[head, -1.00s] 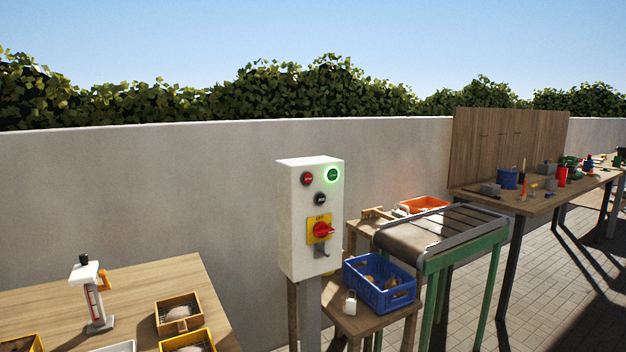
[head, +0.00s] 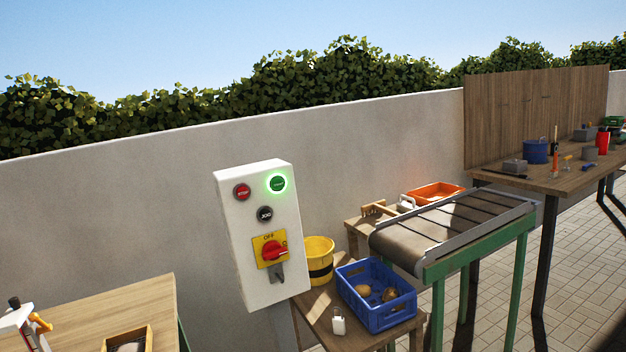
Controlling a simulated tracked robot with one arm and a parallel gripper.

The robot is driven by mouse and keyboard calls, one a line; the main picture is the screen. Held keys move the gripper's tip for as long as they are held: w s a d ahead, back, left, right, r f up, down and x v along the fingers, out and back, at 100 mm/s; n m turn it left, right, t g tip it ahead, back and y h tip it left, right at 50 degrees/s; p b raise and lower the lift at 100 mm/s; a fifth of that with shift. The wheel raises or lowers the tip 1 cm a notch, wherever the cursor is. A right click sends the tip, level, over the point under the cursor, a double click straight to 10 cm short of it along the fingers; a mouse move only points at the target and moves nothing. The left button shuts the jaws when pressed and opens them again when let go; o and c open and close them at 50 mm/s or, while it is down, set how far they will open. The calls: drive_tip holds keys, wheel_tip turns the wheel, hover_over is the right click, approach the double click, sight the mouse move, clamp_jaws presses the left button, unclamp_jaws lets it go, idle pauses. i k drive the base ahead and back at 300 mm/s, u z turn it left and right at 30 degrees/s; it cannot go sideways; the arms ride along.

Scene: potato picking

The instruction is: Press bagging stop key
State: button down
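A white control box (head: 256,234) stands on a post left of the middle. On its face are a red STOP button (head: 242,192) at upper left and a green button (head: 277,184), lit with a bright ring, at upper right. A black JOG button (head: 265,214) sits below them. Lower down is a red rotary switch (head: 273,250) on a yellow plate marked OFF. My gripper does not show in the view, so its distance from the box cannot be told.
A conveyor (head: 455,229) on green legs stands right of the box. A blue crate (head: 378,318) with potatoes, a padlock (head: 338,322) and a yellow bucket (head: 319,262) are near it. A wooden table (head: 90,312) is at lower left. A workbench (head: 545,182) is at right.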

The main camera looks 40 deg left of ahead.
sight(243, 193)
drive_tip(key=u, duration=0.2)
drive_tip(key=i, duration=1.05)
drive_tip(key=u, duration=0.65)
